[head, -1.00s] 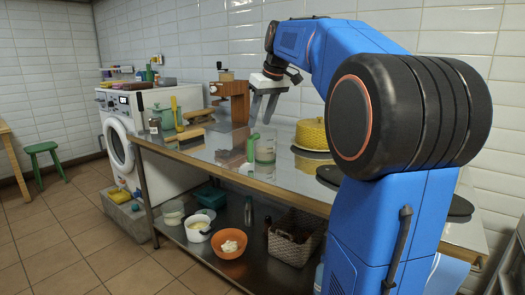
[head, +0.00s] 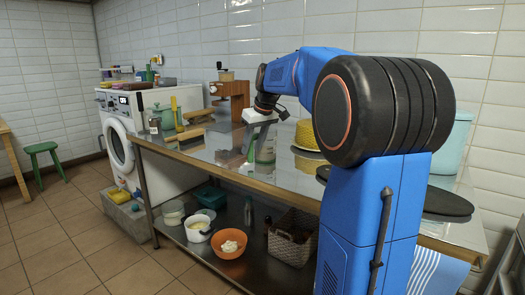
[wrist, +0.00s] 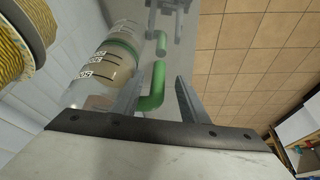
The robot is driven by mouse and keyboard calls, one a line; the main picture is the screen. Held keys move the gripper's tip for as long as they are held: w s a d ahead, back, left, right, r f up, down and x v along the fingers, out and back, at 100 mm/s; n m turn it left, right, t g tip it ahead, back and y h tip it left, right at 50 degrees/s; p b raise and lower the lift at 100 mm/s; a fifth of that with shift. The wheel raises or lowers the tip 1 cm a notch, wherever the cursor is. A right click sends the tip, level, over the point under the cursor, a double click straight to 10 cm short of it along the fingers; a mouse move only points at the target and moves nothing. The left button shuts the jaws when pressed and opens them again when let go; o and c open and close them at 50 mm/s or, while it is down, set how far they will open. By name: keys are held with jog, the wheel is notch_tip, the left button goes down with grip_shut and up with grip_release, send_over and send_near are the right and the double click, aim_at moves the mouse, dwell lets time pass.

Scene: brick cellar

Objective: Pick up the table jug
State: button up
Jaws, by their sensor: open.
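The table jug (head: 266,151) is a clear measuring jug with dark markings and a green handle. It stands on the metal table. In the wrist view its transparent body (wrist: 95,70) lies to the left, with the green handle (wrist: 157,85) on its right side. My gripper (head: 250,146) is open and low over the table at the jug, partly covering it in the head view. In the wrist view the fingers (wrist: 158,82) stand one on each side of the handle, apart from each other. I cannot tell whether either finger touches it.
A wooden coffee grinder (head: 232,100) stands behind to the left. The metal table's front edge (head: 245,181) is close to the jug.

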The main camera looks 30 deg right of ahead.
aim_at(250, 155)
jog(key=shift+x, duration=2.65)
jog(key=shift+d+r, duration=0.1)
jog(key=shift+d, duration=0.05)
grip_shut()
